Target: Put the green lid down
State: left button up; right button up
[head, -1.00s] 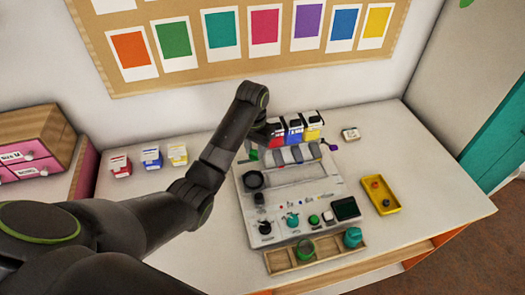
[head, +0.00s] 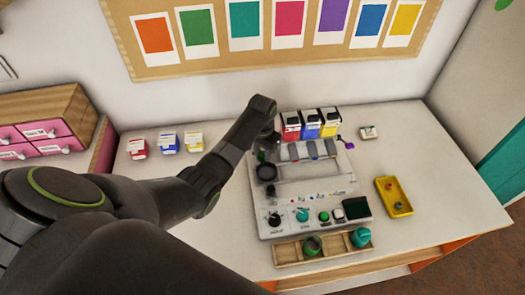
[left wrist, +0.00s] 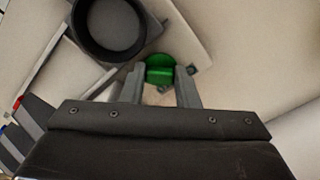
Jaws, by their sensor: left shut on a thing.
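The green lid (left wrist: 159,66) is a small round piece with a raised grip. In the left wrist view it sits between the two fingertips of my left gripper (left wrist: 160,82), which is shut on it. In the head view the lid (head: 261,156) shows as a small green spot below my left gripper (head: 267,148), near the upper left corner of the white bead machine (head: 262,218). Whether the lid touches a surface I cannot tell. A dark round ring (head: 266,172) is close to it on the machine. My right gripper is not in view.
Red, blue and yellow boxes (head: 311,123) stand behind the machine. A wooden tray (head: 288,255) with a green and a teal jar lies in front. A yellow tray (head: 391,187) is at right. Three small boxes (head: 167,143) stand at left. The table right of the machine is mostly clear.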

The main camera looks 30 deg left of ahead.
aim_at(262, 154)
pick_arm(q)
jog(key=shift+f, duration=0.1)
jog(key=o, duration=0.6)
jog(key=shift+o, duration=0.3)
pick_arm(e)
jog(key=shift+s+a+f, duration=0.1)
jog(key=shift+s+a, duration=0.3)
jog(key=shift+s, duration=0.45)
